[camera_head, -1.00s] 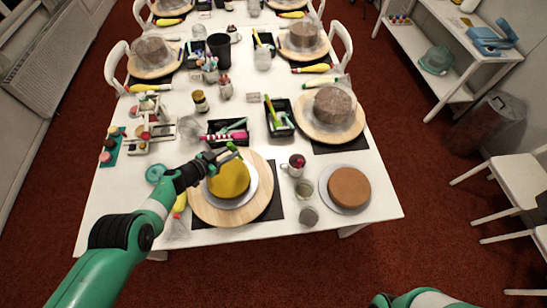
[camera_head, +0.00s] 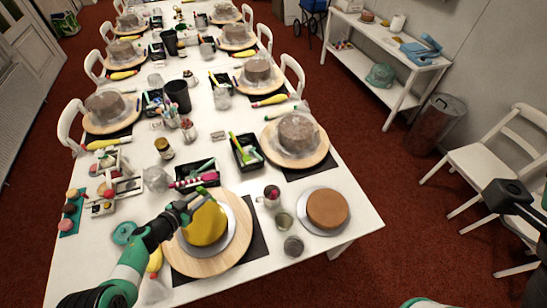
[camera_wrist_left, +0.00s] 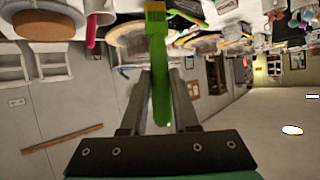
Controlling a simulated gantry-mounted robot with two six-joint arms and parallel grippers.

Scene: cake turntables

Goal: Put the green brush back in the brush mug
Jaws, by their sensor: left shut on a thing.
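My left gripper (camera_head: 188,203) is shut on the green brush (camera_head: 205,192), above the yellow cake. In the left wrist view the brush (camera_wrist_left: 160,70) stands between the two fingers, its yellowish bristle end (camera_wrist_left: 155,6) pointing away from the gripper.
The yellow cake (camera_head: 205,225) sits on a wooden turntable (camera_head: 183,262). A brown cake (camera_head: 327,207) and two glasses (camera_head: 284,221) (camera_head: 293,246) stand near the mug. A black tray (camera_head: 245,151) with tools lies behind it.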

